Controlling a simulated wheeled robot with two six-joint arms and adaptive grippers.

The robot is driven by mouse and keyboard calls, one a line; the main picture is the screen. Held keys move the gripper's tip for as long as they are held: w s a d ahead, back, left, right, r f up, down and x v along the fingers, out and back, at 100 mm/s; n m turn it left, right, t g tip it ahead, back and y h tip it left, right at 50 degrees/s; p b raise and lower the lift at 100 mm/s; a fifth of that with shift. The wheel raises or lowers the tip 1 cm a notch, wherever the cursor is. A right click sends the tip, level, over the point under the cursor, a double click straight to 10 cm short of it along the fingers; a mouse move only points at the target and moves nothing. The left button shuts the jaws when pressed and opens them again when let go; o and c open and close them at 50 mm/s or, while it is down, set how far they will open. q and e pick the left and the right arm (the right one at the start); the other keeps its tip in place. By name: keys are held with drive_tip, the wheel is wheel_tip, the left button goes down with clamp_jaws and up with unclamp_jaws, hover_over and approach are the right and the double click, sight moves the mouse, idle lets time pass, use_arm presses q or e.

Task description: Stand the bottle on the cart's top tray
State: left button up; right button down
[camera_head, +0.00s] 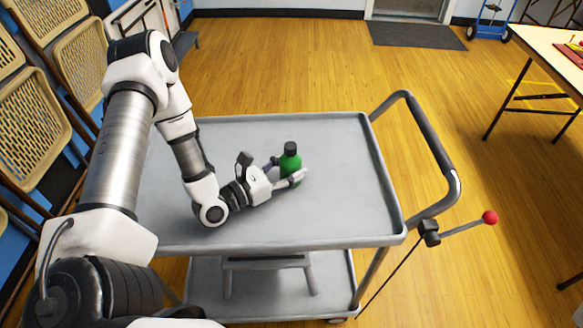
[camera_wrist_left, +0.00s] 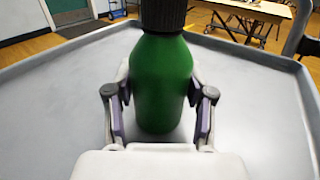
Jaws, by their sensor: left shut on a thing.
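A green bottle (camera_head: 289,162) with a black cap is upright at the cart's grey top tray (camera_head: 340,200), near its middle. It also shows in the left wrist view (camera_wrist_left: 161,85), upright between the fingers, its base low against the tray surface. I cannot tell for sure whether the base touches the tray. My left gripper (camera_head: 287,172) reaches in from the left, low over the tray, and is shut on the bottle's body. My right gripper is not in view.
The tray has a raised rim and is otherwise bare around the bottle. The cart's handle (camera_head: 432,140) rises at the right, with a red-knobbed lever (camera_head: 490,217) below. Folded chairs (camera_head: 35,110) stand at the left. A table (camera_head: 555,55) is at the far right.

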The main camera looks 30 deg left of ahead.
use_arm(q)
drive_tip(key=shift+w+r, duration=0.1)
drive_tip(key=o, duration=0.9)
drive_tip(key=shift+a+f, duration=0.2)
drive_tip(key=shift+f, duration=0.05)
drive_tip(key=o, duration=0.4)
drive_tip(key=shift+d+r, duration=0.15)
